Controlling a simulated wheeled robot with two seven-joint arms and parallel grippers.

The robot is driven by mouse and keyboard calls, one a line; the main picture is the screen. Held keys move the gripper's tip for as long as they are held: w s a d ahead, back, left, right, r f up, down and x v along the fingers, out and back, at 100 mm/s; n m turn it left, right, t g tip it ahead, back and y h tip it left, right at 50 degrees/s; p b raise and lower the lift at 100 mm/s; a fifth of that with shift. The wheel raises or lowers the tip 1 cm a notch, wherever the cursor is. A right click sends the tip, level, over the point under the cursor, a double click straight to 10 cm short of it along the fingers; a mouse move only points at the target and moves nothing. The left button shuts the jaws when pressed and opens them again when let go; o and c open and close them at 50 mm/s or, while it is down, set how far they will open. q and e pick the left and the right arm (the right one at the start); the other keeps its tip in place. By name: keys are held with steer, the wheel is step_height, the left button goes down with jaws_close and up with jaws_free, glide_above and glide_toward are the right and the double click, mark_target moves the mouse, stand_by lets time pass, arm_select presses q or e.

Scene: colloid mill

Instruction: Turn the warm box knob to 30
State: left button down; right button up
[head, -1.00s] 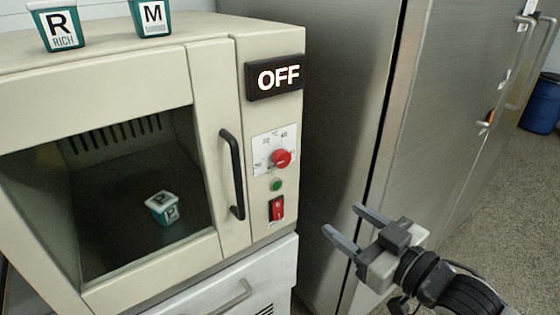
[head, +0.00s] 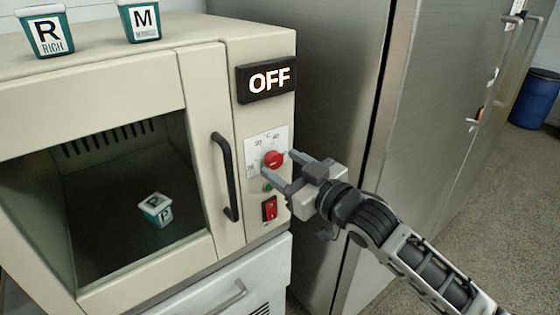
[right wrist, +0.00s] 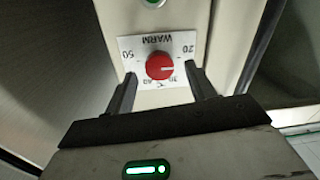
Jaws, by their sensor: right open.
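The warm box (head: 110,90) is a beige cabinet with a dark window, a black handle and a display (head: 267,79) reading OFF. Its red knob (head: 273,159) sits on a white dial plate (head: 262,142). The knob also shows in the right wrist view (right wrist: 160,66), where the plate is upside down, marked WARM with 20, 30, 40 and 50. My right gripper (head: 278,172) is open at the knob, one finger on each side in the wrist view, apart from the knob. My left gripper is not in view.
A green button (head: 267,187) and a red switch (head: 269,209) sit below the dial. A cup (head: 156,210) lies tilted inside the box. Two cups, R (head: 46,35) and M (head: 141,22), stand on top. A steel cabinet (head: 440,110) stands to the right.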

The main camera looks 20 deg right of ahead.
steer(key=shift+x, duration=1)
steer(key=c, duration=1)
steer(key=shift+o, duration=0.2)
